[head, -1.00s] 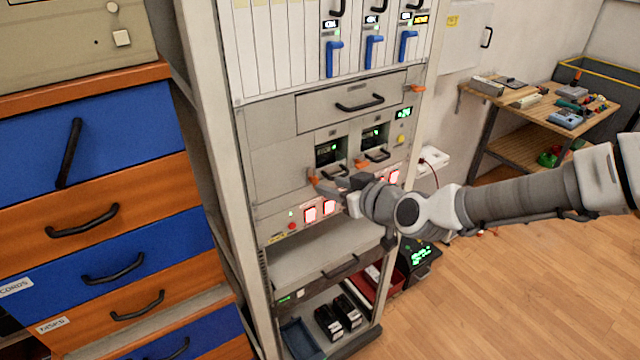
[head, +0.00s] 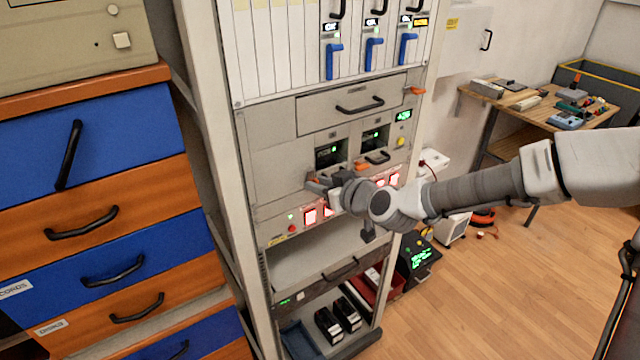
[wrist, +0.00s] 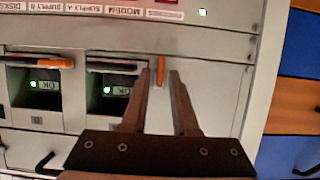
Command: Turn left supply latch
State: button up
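Two supply units sit side by side in the rack: the left supply (head: 330,154) and the right supply (head: 374,139). In the wrist view, which is upside down, the left supply (wrist: 108,96) is the nearer to my fingers. Its orange latch (wrist: 160,68) stands upright in that picture, between my fingertips. My gripper (wrist: 163,76) is open around the latch, with a narrow gap visible at each side. In the head view my gripper (head: 318,183) is at the left supply's lower left corner and largely covers the latch.
The right supply's orange latch (wrist: 55,63) lies sideways in the wrist view. A black handle (head: 360,105) is on the drawer above. Lit red switches (head: 310,216) are just below my gripper. The rack's upright post (head: 225,180) is to the left.

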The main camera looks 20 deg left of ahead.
grip_shut()
jog(key=shift+w, duration=0.1)
jog(key=shift+w+d+f+m+g+y+b, duration=0.2)
jog(key=shift+m+g+y+b, duration=0.3)
jog(key=shift+m+y+b, duration=1.3)
jog(key=shift+w+d+f+m+g+y+b, duration=0.15)
jog(key=shift+f+m+g+y+b, duration=0.3)
jog(key=shift+m+b, duration=1.45)
jog(key=shift+w+d+f+m+g+y+b, duration=0.15)
jog(key=shift+m+g+y+b, duration=0.8)
jog(key=shift+m, duration=2.05)
jog(key=shift+t+y, duration=0.3)
jog(key=shift+t, duration=0.1)
jog(key=shift+o, duration=1.7)
grip_release()
